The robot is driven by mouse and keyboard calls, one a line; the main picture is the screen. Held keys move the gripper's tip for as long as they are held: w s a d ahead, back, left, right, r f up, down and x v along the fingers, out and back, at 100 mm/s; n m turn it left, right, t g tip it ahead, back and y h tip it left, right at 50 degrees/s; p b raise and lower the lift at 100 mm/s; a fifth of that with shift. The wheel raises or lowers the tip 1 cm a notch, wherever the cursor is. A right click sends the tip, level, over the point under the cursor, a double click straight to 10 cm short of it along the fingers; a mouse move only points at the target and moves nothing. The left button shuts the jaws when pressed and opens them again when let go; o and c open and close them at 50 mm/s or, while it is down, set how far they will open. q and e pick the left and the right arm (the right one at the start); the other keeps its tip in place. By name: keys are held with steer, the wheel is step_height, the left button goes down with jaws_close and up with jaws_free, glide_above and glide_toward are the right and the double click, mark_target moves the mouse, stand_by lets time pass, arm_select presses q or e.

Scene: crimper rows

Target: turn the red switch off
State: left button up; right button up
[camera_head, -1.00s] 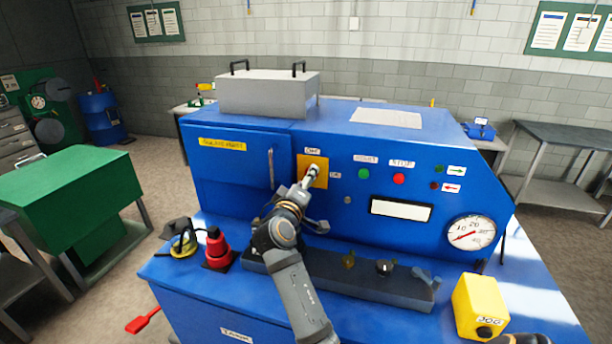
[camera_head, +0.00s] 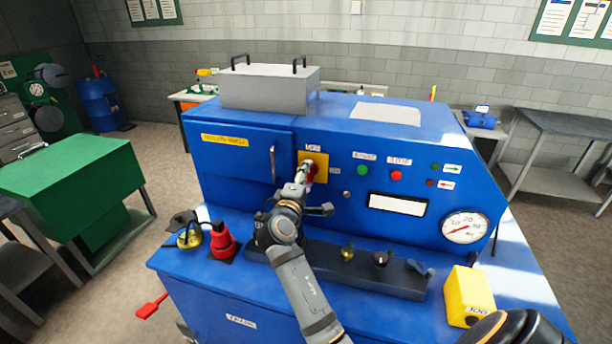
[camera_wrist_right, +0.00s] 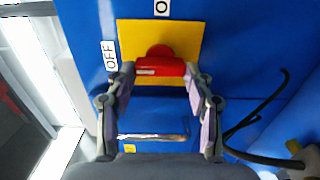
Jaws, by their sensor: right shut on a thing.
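The red switch (camera_head: 314,173) sits on a yellow plate (camera_head: 321,160) on the front of the blue machine. A small white label is above the plate and another is to its right. My left gripper is not in view.
A door handle (camera_head: 272,163) is left of the switch. Green (camera_head: 362,170) and red (camera_head: 396,175) buttons are to the right. Below are a red bottle-like item (camera_head: 222,240), a dark strip with knobs (camera_head: 400,275) and a yellow box (camera_head: 468,297). A gauge (camera_head: 464,227) is far right.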

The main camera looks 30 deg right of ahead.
stand_by(0.3)
steer(key=o, duration=1.2)
steer(key=shift+d, duration=0.1)
steer(key=shift+c, duration=0.2)
